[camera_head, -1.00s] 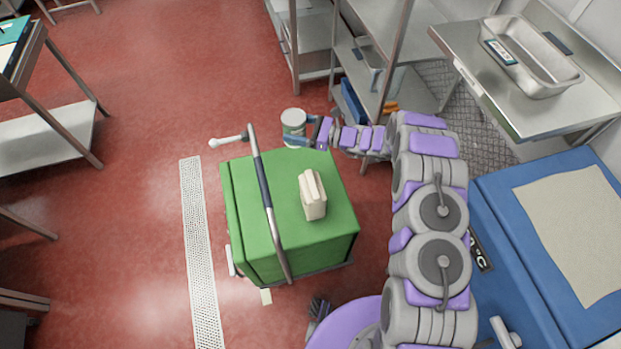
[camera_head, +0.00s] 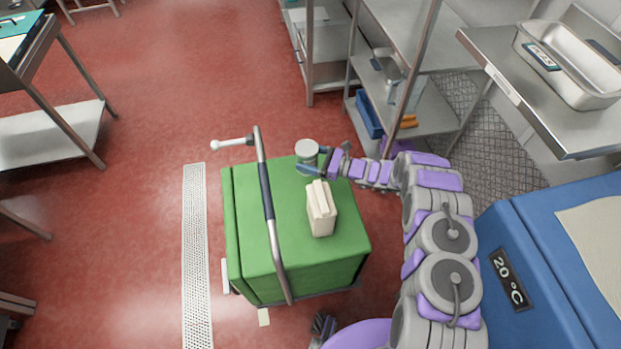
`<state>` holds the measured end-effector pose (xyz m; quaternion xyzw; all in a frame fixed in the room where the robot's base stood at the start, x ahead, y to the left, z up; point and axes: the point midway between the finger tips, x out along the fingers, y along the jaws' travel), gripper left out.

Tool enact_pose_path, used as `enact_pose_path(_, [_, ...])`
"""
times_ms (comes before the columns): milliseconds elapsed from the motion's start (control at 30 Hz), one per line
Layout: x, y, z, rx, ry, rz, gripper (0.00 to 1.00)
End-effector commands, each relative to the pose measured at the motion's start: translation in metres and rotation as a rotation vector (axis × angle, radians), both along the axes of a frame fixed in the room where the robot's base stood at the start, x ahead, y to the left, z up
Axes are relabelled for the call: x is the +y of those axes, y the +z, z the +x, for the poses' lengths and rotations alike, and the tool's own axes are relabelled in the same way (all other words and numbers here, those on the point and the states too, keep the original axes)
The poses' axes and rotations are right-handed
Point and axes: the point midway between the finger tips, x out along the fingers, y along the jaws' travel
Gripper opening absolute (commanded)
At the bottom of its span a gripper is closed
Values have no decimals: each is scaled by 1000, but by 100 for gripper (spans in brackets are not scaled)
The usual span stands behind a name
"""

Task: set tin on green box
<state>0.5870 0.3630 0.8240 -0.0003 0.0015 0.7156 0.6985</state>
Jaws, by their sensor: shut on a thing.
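A round, pale tin (camera_head: 307,151) with a lighter band is held by my gripper (camera_head: 315,162). My gripper comes in from the right and its fingers are shut around the tin. In the picture the tin overlaps the far edge of the green box (camera_head: 250,230); I cannot tell whether it touches the top. The green box stands on the red floor with a clear area on its top at the left and far side. A cream carton (camera_head: 321,210) stands on the box, nearer than the tin and close to my gripper.
A metal handle bar (camera_head: 264,190) rises across the box. Metal shelves (camera_head: 420,100) stand behind my arm. A table with a steel pan (camera_head: 565,65) is at the upper right, and a blue unit (camera_head: 500,230) reading 20 °C is at the right. Open red floor lies left.

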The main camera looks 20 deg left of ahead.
Motion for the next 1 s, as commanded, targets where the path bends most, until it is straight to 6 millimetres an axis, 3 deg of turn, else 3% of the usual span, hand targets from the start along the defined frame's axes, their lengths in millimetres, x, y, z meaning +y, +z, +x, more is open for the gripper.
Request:
enact_pose_path(100, [-2,-20,2,-3,-2,3,31])
enact_pose_path(600, [0,-69,2,-4,-3,2,31])
enact_pose_path(867, [-1,-69,2,-3,-2,2,31])
enact_pose_path(900, [-1,-69,1,-3,-2,1,85])
enact_pose_path(1000, [-1,-69,1,-3,-2,1,94])
